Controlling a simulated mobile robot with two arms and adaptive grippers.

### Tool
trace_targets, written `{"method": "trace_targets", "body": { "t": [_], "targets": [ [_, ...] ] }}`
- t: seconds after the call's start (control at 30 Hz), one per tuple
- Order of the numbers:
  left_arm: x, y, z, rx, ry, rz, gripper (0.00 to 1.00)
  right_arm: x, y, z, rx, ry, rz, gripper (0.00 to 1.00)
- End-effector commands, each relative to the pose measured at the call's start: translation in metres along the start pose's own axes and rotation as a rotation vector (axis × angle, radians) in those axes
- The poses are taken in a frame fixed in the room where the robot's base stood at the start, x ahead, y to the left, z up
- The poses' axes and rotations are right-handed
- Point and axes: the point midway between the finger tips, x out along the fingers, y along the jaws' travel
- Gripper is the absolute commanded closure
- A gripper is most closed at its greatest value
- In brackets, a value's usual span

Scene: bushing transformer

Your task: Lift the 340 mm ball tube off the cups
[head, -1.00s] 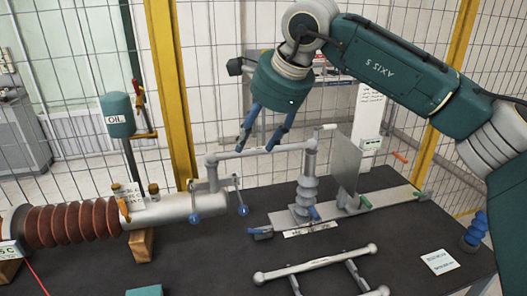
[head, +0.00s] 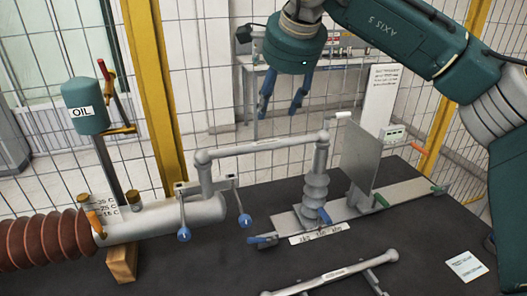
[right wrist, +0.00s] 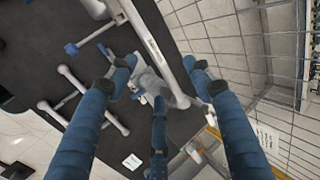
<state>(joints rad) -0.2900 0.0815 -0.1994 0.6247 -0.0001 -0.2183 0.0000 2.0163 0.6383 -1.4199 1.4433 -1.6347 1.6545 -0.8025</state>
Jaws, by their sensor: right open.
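A grey tube with ball ends (head: 265,146) spans level from the post on the grey bushing at left to the ribbed insulator (head: 316,187) at right. A second ball-ended tube (head: 330,278) lies low on a rack in front. I cannot read which is 340 mm; the cups are hard to make out. My right gripper (head: 280,110) is open and empty, blue fingers pointing down, above the spanning tube and apart from it in the picture. In the right wrist view the spanning tube (right wrist: 150,40) runs between the spread fingers (right wrist: 160,75). My left gripper is not in view.
A plate (head: 362,160) stands upright beside the insulator, with a white sign (head: 380,95) behind. A green oil pot (head: 85,105) stands at left above the brown ribbed bushing (head: 45,240). Wire fence and yellow posts (head: 150,90) close off the back.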

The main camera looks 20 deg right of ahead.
Motion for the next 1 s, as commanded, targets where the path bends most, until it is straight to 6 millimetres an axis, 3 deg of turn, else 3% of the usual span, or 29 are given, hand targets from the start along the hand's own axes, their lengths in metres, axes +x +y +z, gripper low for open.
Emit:
{"method": "trace_targets", "body": {
  "t": [0.03, 0.2, 0.37, 0.67, 0.87, 1.0],
  "targets": [
    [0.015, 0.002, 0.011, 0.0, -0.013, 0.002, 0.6, 0.013, 0.007, 0.0, 0.0, 0.0, 0.0, 0.49],
    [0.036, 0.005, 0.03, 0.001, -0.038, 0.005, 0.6, 0.032, 0.019, 0.0, 0.0, -0.001, 0.0, 0.49],
    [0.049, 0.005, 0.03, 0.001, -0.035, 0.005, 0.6, 0.044, 0.025, 0.0, 0.0, 0.0, 0.0, 0.49],
    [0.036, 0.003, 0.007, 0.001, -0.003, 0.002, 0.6, 0.083, 0.024, 0.0, 0.0, 0.0, 0.003, 0.49],
    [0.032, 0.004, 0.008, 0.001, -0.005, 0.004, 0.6, 0.1, 0.025, 0.001, 0.0, 0.0, 0.002, 0.49],
    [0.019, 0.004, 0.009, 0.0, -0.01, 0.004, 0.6, 0.115, 0.025, 0.003, -0.001, 0.0, 0.005, 0.49]
  ]
}}
